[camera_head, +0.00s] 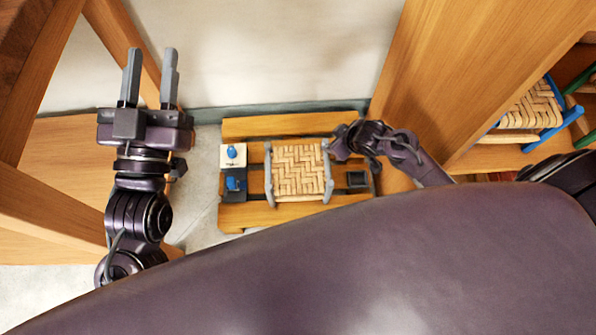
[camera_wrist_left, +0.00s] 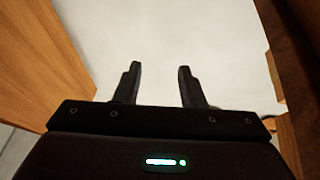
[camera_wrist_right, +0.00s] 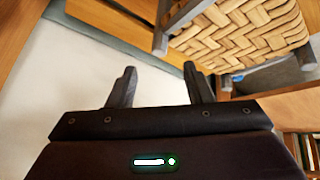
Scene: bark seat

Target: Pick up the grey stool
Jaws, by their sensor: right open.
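The grey stool (camera_head: 298,172) has a woven tan seat and grey rails. It stands on a low wooden platform in the middle of the head view. In the right wrist view the stool (camera_wrist_right: 240,35) fills the upper right, with a grey leg beyond the fingers. My right gripper (camera_wrist_right: 160,72) is open and empty; in the head view its arm reaches the right side of the stool, where the fingers are hard to make out. My left gripper (camera_head: 150,78) is open and empty, left of the stool and well apart from it.
The wooden platform (camera_head: 265,127) also bears small blue items (camera_head: 233,152) on the left and a dark square recess (camera_head: 357,179) on the right. A stool with blue rails (camera_head: 530,112) stands at the right behind a wooden panel (camera_head: 450,70). Wooden beams flank my left arm.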

